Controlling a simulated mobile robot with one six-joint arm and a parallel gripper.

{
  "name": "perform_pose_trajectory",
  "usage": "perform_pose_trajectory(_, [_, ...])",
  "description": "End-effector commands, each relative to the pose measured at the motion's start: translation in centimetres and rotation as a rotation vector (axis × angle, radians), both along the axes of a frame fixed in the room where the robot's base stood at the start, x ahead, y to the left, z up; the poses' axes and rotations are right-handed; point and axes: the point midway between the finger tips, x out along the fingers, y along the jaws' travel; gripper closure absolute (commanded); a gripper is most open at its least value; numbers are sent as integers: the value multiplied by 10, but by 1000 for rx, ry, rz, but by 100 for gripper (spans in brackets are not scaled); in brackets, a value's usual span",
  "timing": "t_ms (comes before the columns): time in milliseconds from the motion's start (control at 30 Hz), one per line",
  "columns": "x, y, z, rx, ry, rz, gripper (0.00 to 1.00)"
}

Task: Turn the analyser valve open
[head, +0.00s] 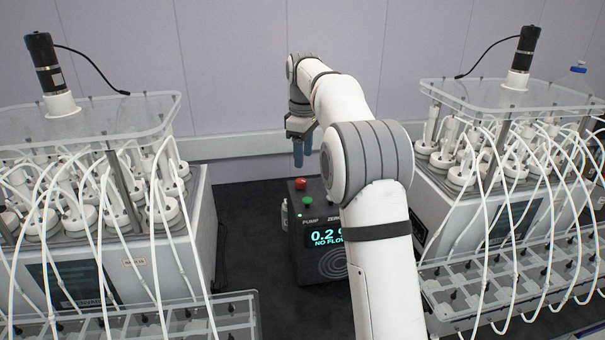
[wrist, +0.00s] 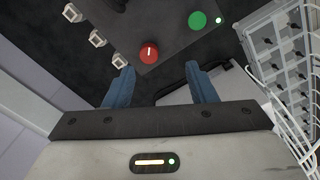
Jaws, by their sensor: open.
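The analyser (head: 318,266) is a black box between the two reactors, its lit display reading about 0.2 and "NO FLOW". On its top are a red round knob or button (head: 300,184) and a green button (head: 308,201). In the wrist view the red part (wrist: 149,52) bears a white mark, and the green button (wrist: 197,20) is farther up. A dark part (wrist: 117,5) is cut off at the top edge; I cannot tell which part is the valve. My gripper (head: 303,162) points down above the analyser's back. Its blue fingers are apart and empty (wrist: 158,74).
Reactor units with many white tubes stand at left (head: 90,112) and right (head: 470,95). White square fittings (wrist: 97,38) line the wrist view's left. The wall (head: 235,60) is behind. Dark bench (head: 245,215) is bare left of the analyser.

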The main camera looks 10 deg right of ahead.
Motion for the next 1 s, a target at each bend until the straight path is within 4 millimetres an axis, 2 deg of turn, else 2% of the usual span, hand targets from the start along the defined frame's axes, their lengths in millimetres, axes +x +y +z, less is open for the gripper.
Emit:
perform_pose_trajectory(100, [18,0,-7,-1,16,60,49])
perform_pose_trajectory(233, [26,0,-12,-1,24,97,49])
perform_pose_trajectory(367, [27,-1,-22,-1,27,106,49])
perform_pose_trajectory(700, [27,-1,-74,-1,27,104,49])
perform_pose_trajectory(833, [27,-1,-85,-1,25,103,49])
perform_pose_trajectory(1000, [27,-1,-90,-1,24,103,49])
